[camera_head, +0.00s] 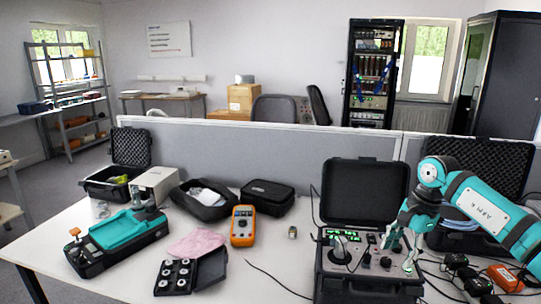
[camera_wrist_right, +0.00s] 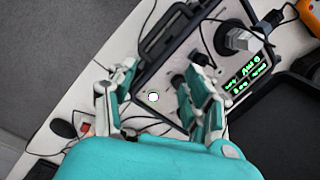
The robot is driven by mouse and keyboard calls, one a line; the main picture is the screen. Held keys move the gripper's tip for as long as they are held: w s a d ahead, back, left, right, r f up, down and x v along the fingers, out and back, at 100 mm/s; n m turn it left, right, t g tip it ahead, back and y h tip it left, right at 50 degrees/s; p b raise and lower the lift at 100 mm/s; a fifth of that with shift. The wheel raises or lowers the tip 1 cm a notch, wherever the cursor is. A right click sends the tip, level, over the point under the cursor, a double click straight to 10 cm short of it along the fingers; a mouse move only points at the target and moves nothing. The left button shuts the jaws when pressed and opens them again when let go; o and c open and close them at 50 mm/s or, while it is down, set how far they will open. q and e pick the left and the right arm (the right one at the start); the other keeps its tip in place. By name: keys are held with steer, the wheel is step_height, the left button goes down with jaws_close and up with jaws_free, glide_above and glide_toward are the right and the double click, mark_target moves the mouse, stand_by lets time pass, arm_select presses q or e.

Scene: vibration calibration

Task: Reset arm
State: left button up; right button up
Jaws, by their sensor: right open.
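My right arm comes in from the right in the head view. My right gripper (camera_head: 402,254) hangs fingers down over the right part of an open black calibrator case (camera_head: 345,284). In the right wrist view the gripper (camera_wrist_right: 152,80) has its two fingers spread apart, with nothing held between them. The case's panel (camera_wrist_right: 208,52) lies below, with a lit green display (camera_wrist_right: 248,74), black knobs and a grey cylindrical piece (camera_wrist_right: 238,40) standing on it. The grey piece also shows in the head view (camera_head: 340,250). Whether the fingertips touch the panel I cannot tell. My left gripper is not in view.
An orange multimeter (camera_head: 242,226), a teal device (camera_head: 130,229), a black tray of round parts (camera_head: 208,271) and a pink cloth (camera_head: 197,243) lie on the white table. The raised case lid (camera_head: 364,191) stands behind the panel. Cables and small black boxes crowd the right.

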steer(key=s+a+f+m+t+y, duration=0.15)
steer(key=a+y, duration=0.35)
steer(key=a, duration=0.8)
steer(key=s+a+f+m+y, duration=0.15)
steer(key=a+y, duration=0.35)
steer(key=a, duration=0.8)
steer(key=s+a+r+m+t+y, duration=0.3)
steer(key=a+r+m+t+y, duration=0.4)
steer(key=m, duration=0.5)
steer(key=s+d+f+m+t+h, duration=0.25)
steer(key=d+f+m+h, duration=0.55)
steer(key=m, duration=0.7)
steer(key=s+d+f+m+t+h, duration=0.2)
steer(key=d+f+m+t+h, duration=0.25)
steer(key=d+m+h, duration=0.8)
steer(key=s+d+f+m+g+y, duration=0.1)
steer(key=s+f+m+g, duration=0.6)
steer(key=s, duration=0.6)
steer(key=s+d+f+m+g+y, duration=0.1)
steer(key=s+f+m+g, duration=0.6)
steer(key=s, duration=0.7)
step_height(320, 180, down, 29)
steer(key=s+n, duration=0.2)
steer(key=s+d+f+g, duration=0.1)
steer(key=s+d+f, duration=0.2)
steer(key=s+f, duration=1.1)
steer(key=shift+s, duration=0.8)
